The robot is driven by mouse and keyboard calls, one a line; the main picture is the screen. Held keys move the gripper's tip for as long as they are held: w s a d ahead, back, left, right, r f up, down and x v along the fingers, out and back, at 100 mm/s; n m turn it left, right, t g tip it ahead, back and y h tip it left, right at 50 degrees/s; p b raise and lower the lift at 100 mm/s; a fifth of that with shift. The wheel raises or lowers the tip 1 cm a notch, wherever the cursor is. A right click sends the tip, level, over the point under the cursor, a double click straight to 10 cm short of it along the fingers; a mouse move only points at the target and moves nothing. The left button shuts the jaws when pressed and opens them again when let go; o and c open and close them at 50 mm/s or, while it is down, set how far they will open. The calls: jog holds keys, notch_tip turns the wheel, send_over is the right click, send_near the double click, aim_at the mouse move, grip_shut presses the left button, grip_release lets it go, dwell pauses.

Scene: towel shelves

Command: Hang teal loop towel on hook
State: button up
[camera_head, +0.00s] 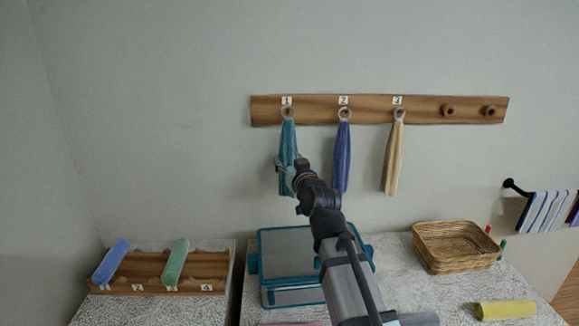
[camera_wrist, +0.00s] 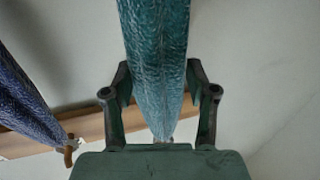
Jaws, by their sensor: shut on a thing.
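The teal loop towel (camera_head: 288,140) hangs down below the peg marked 1 on the wooden hook board (camera_head: 425,110), with its pale ring at that peg. Whether the ring is fully over the peg is too small to tell. My gripper (camera_head: 286,166) is at the towel's lower half, shut on it. In the wrist view the towel (camera_wrist: 158,45) runs between the two dark fingers of my gripper (camera_wrist: 160,78). My arm hides part of the towel's lower end in the head view.
A blue towel (camera_head: 342,155) and a beige towel (camera_head: 393,160) hang at pegs 2 and 3. Two pegs at the right are bare. Below are a teal-edged box (camera_head: 285,250), a wicker basket (camera_head: 455,250) and a wooden rack (camera_head: 208,270) with rolled towels.

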jog(key=shift+w+a+f, duration=0.1)
jog(key=shift+w+f, duration=0.05)
jog(key=shift+w, duration=0.65)
jog(key=shift+w+f+b, duration=0.45)
jog(key=shift+b, duration=0.7)
jog(key=o, duration=1.4)
jog(key=shift+c, duration=0.2)
jog(key=shift+s, duration=0.1)
